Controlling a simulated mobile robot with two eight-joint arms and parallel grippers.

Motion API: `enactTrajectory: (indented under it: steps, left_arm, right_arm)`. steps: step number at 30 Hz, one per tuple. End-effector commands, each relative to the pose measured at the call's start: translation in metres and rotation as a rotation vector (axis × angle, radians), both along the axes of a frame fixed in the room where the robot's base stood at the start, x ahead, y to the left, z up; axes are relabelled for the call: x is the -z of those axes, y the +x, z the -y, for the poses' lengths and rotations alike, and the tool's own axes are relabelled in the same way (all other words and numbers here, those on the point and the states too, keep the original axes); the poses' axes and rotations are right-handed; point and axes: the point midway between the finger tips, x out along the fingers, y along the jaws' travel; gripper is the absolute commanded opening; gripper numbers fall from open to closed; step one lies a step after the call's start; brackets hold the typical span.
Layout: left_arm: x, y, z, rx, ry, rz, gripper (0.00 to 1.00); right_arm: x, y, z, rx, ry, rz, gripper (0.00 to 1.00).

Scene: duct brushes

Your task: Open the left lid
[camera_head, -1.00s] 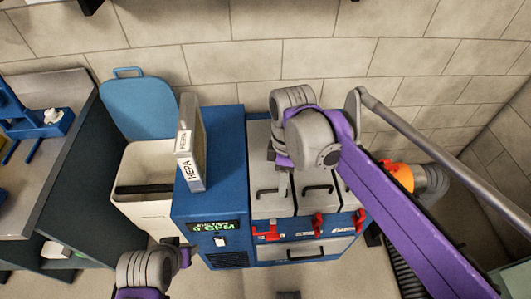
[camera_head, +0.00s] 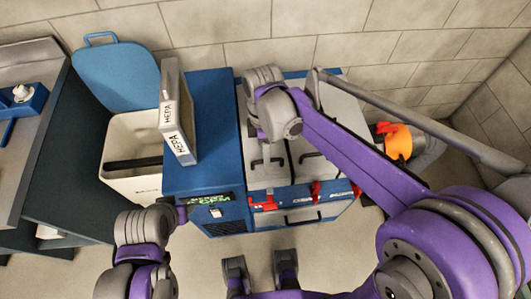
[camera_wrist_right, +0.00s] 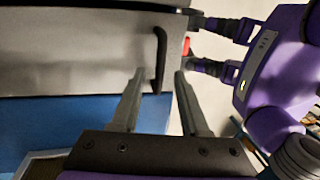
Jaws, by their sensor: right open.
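The left lid (camera_head: 257,135) is a closed grey panel on top of the blue machine, with a black bar handle (camera_head: 266,160) near its front. My right arm reaches over it from the right, and its wrist hides part of the lid in the head view. In the right wrist view the right gripper (camera_wrist_right: 160,73) is open. The handle (camera_wrist_right: 160,50) shows between and just beyond its fingertips, and the grip is not closed on it. My left gripper (camera_head: 181,213) is by the machine's front left corner; its jaws are too small to read.
Red latches (camera_head: 265,203) sit along the machine's front edge. A HEPA filter box (camera_head: 176,115) stands upright on the blue top at left. A white bin (camera_head: 130,140) with a raised blue lid (camera_head: 118,75) is further left. An orange hose part (camera_head: 398,142) lies right.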

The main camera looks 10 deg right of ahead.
Motion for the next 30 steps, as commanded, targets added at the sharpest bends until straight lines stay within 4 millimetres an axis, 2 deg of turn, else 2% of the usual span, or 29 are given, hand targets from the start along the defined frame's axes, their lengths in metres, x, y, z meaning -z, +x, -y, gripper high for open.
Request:
enactTrajectory:
  steps: [3, 11, 18, 19, 30]
  left_arm:
    - [0.0007, -0.0001, 0.0000, 0.000, 0.000, 0.000, 0.50]
    - [0.0006, -0.0001, 0.0000, 0.000, 0.000, 0.000, 0.50]
    - [0.0007, 0.0000, 0.0000, 0.000, 0.000, 0.000, 0.50]
    - [0.0007, 0.0000, 0.0000, 0.000, 0.000, 0.000, 0.50]
    - [0.0006, -0.0001, 0.0000, 0.000, 0.000, 0.000, 0.50]
  right_arm:
    - [0.0062, -0.0013, 0.0000, 0.000, 0.000, 0.000, 0.45]
    - [0.0069, -0.0015, 0.0000, 0.000, 0.000, 0.000, 0.45]
    - [0.0067, -0.0014, 0.0000, 0.000, 0.000, 0.000, 0.03]
    - [0.0067, -0.0014, 0.0000, 0.000, 0.000, 0.000, 0.00]
    - [0.0066, -0.0014, 0.0001, 0.000, 0.000, 0.000, 0.00]
